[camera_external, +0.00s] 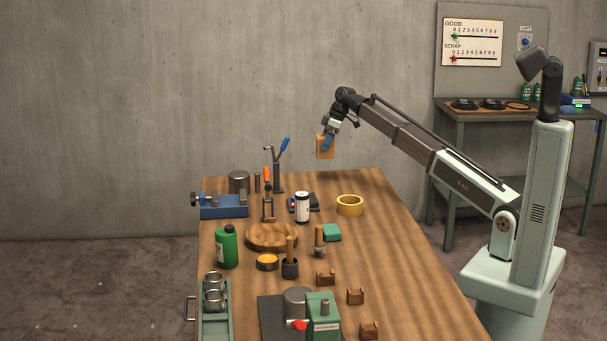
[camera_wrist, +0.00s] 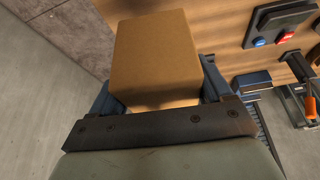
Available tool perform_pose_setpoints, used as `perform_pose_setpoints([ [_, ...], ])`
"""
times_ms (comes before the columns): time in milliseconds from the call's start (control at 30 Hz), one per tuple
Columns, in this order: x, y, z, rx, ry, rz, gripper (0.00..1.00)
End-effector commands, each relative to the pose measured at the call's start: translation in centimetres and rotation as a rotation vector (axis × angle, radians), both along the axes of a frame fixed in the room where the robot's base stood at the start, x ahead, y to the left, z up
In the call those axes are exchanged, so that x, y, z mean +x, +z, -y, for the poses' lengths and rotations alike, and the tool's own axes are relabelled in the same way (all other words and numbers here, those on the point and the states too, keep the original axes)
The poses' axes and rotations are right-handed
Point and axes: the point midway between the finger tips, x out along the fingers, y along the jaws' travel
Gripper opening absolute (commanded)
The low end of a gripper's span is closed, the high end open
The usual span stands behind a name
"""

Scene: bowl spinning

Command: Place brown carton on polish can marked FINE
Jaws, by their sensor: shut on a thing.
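The brown carton (camera_external: 324,150) is in my gripper (camera_external: 328,141), held in the air above the far part of the table. In the wrist view the carton (camera_wrist: 155,55) sits between the two blue fingers of my gripper (camera_wrist: 157,88), which are shut on it. A low round tin with a yellow-orange top (camera_external: 267,262) stands on the table beside the green bottle. A white can with black ends (camera_external: 302,207) stands farther back. No FINE mark is legible on either, so I cannot tell which is the polish can. Both are well below the carton and apart from it.
On the wooden table (camera_external: 390,235) are a green bottle (camera_external: 227,247), a wooden bowl (camera_external: 271,237), a yellow tape roll (camera_external: 350,205), a blue vise (camera_external: 224,206), a toggle clamp (camera_external: 277,170) and a green block (camera_external: 332,232). The table's right side is mostly clear.

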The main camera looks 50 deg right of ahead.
Motion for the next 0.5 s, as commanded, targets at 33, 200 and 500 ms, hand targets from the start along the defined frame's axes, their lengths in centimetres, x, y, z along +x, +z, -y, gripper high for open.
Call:
perform_pose_setpoints([
  [33, 0.1, 0.3, 0.0, 0.000, 0.000, 0.001, 0.42],
  [200, 0.2, 3.2, 0.0, 0.000, -0.001, 0.003, 0.42],
  [500, 0.2, 11.2, 0.0, 0.000, 0.001, 0.002, 0.42],
])
